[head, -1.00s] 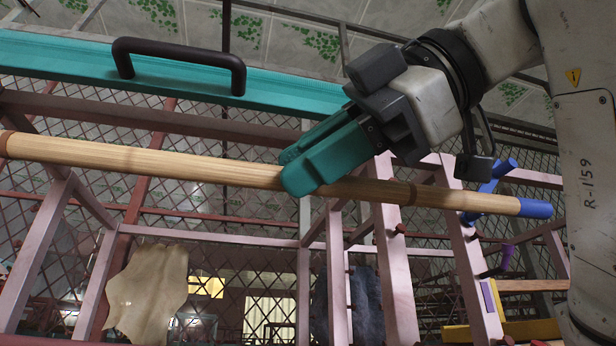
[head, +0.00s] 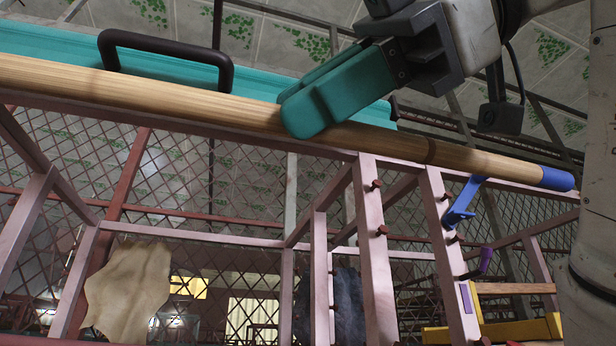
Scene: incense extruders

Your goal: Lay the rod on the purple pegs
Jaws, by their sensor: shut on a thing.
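A long wooden rod (head: 210,118) with a blue end cap (head: 556,179) crosses the head view, its left end beyond the picture edge. My gripper (head: 310,108) has teal fingers shut on the rod near its middle and holds it up in front of the pink frame. A purple peg (head: 485,262) sticks out from a right-hand post of the frame, below the rod and its blue end. A purple patch (head: 465,298) marks the same post just under it. I see no second purple peg.
A blue peg (head: 461,203) sits higher on the pink rack (head: 375,270), close under the rod. Small dark red pegs (head: 382,231) stud the posts. A teal beam with a black handle (head: 170,55) lies behind the rod. A tan hide (head: 128,290) hangs at lower left.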

